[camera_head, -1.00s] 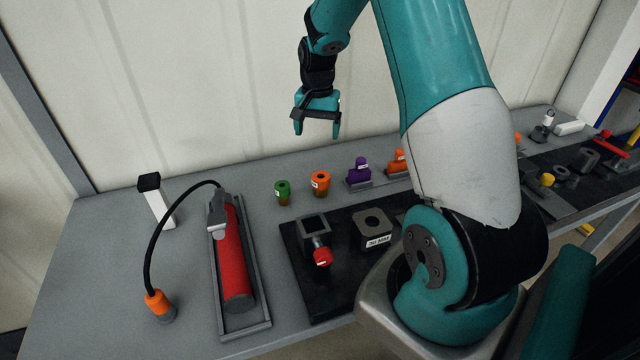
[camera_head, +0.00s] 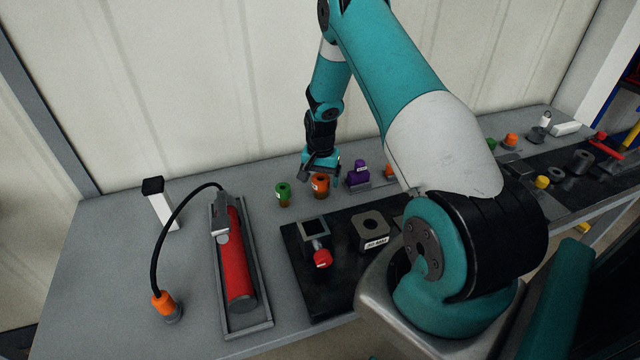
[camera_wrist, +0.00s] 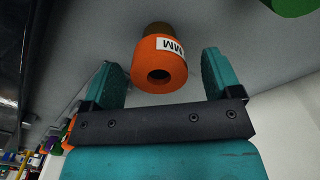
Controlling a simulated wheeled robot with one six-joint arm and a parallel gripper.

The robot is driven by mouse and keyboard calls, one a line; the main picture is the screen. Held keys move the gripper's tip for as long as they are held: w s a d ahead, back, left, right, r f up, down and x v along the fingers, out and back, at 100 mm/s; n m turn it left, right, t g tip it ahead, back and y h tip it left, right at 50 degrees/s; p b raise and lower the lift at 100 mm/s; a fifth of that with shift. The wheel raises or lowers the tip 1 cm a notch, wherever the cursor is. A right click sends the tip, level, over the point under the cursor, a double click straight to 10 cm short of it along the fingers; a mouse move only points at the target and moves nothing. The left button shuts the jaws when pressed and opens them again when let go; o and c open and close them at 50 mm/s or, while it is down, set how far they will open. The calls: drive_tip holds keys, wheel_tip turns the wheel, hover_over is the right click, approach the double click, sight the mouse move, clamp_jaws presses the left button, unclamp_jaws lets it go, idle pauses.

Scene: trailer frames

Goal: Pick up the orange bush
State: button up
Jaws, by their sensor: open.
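The orange bush (camera_head: 321,188) stands upright on the grey table beside a green bush (camera_head: 283,193). It has a white label and a hole in its end. In the wrist view the orange bush (camera_wrist: 160,66) lies between and just ahead of the two teal fingers, with a gap to each side. My gripper (camera_head: 319,172) is open and right at the orange bush, partly covering its top in the head view. The fingers (camera_wrist: 160,80) do not appear to touch it. Part of the green bush (camera_wrist: 292,5) shows at the wrist view's top right corner.
A purple part (camera_head: 358,176) stands close to the right of the orange bush. A black board (camera_head: 298,266) with a square holder and a grey block (camera_head: 371,230) lies in front. A red cylinder (camera_head: 237,262) in a tray is to the left. The wall is close behind.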

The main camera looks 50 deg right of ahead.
drive_tip(key=shift+f, duration=1.4)
drive_tip(key=c, duration=1.1)
drive_tip(key=shift+r, duration=0.1)
